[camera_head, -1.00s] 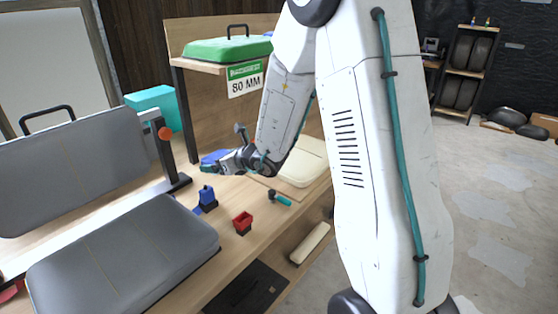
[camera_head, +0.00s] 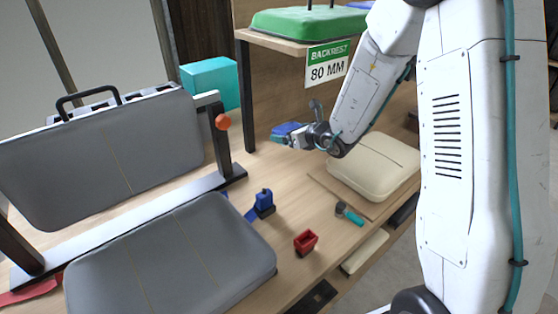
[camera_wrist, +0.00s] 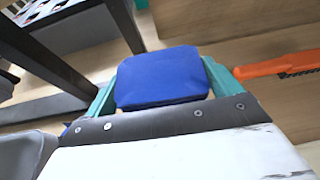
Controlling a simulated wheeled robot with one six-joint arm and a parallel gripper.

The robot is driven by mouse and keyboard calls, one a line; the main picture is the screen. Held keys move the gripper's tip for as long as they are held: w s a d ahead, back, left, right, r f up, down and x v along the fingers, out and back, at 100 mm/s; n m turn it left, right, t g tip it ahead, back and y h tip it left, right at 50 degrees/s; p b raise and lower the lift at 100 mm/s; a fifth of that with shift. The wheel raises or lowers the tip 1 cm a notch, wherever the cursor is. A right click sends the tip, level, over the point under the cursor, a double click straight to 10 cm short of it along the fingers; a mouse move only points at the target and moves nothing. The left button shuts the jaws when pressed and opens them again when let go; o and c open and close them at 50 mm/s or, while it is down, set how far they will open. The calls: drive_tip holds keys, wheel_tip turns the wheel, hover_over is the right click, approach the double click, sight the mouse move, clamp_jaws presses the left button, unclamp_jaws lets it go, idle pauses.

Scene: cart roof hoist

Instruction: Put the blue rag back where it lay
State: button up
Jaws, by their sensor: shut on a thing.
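The blue rag (camera_head: 287,128) is a small folded pad held above the wooden bench, left of the beige cushion in the head view. In the wrist view the rag (camera_wrist: 162,80) fills the space between the two teal fingers. My gripper (camera_head: 286,138) is shut on it; the fingers also show at either side of the rag in the wrist view (camera_wrist: 163,72). The rag's underside is hidden, and I cannot tell its exact height over the bench.
The bench (camera_head: 300,200) holds a blue ratchet-like piece (camera_head: 263,204), a red open box (camera_head: 305,243), a teal-handled tool (camera_head: 350,213) and a beige cushion (camera_head: 375,165). A grey seat (camera_head: 170,265) and backrest frame (camera_head: 228,150) stand left. An orange-handled tool (camera_wrist: 275,66) lies near my gripper.

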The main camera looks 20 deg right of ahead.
sight(283, 166)
drive_tip(key=a+f, duration=0.1)
drive_tip(key=w+a+f, duration=0.1)
drive_tip(key=shift+a+f, duration=0.2)
drive_tip(key=shift+f, duration=0.2)
wheel_tip(283, 166, down, 4)
drive_tip(key=shift+d, duration=0.15)
drive_tip(key=shift+f, duration=2.25)
drive_tip(key=shift+f, duration=0.15)
drive_tip(key=o, duration=0.8)
drive_tip(key=shift+c, duration=0.2)
